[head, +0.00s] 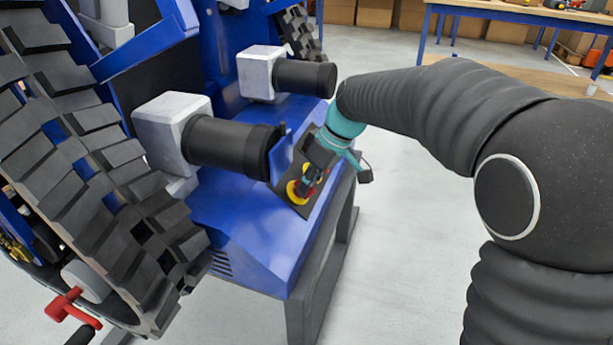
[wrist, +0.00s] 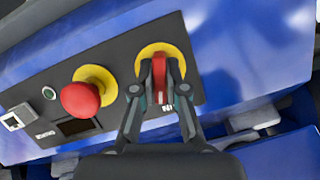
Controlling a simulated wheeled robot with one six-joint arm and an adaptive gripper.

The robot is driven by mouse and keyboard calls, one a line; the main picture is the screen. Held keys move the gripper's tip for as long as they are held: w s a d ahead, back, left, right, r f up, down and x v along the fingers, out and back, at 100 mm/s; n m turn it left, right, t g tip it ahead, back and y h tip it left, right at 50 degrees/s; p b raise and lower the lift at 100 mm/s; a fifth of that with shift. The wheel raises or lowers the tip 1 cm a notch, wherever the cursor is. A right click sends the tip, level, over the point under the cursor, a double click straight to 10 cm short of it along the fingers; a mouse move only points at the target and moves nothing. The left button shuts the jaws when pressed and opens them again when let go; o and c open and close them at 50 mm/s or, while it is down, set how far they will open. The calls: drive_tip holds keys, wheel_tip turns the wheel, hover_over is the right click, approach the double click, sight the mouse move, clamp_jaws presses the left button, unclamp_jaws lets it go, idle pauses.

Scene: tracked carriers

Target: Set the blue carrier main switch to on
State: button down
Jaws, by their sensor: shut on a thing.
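The main switch is a red handle (wrist: 160,70) on a round yellow plate (wrist: 158,47), on the dark control panel (wrist: 115,72) of the blue carrier (head: 235,225). In the wrist view the handle stands roughly upright in the picture. My gripper (wrist: 161,84) is shut on the handle, one finger on each side. Small white lettering below the switch is partly hidden by the fingers. In the head view my gripper (head: 315,165) is at the panel and hides much of the controls.
A red mushroom button (wrist: 82,98) on a yellow plate sits left of the switch. Two black cylinders (head: 228,143) (head: 305,78) with pale grey housings stick out beside my gripper. A large black track (head: 85,150) is at left. Grey floor (head: 400,260) is clear at right.

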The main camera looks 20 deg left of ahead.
drive_tip(key=m+g+p, duration=0.1)
drive_tip(key=m+p, duration=0.1)
drive_tip(key=m, duration=0.1)
drive_tip(key=shift+r, duration=0.15)
drive_tip(key=m+y+p, duration=0.1)
drive_tip(key=m+p, duration=0.1)
drive_tip(key=m, duration=0.1)
drive_tip(key=shift+w+m+g, duration=0.1)
drive_tip(key=shift+m+g, duration=0.2)
drive_tip(key=shift+m, duration=0.1)
drive_tip(key=m+y+p, duration=0.1)
drive_tip(key=m, duration=0.2)
drive_tip(key=m+y+p, duration=0.1)
drive_tip(key=m, duration=0.2)
drive_tip(key=shift+f+g+p, duration=0.2)
drive_tip(key=shift+g+p, duration=0.2)
drive_tip(key=shift+m, duration=0.3)
drive_tip(key=c, duration=1.2)
unclamp_jaws()
drive_tip(key=shift+d, duration=0.1)
drive_tip(key=v, duration=1.2)
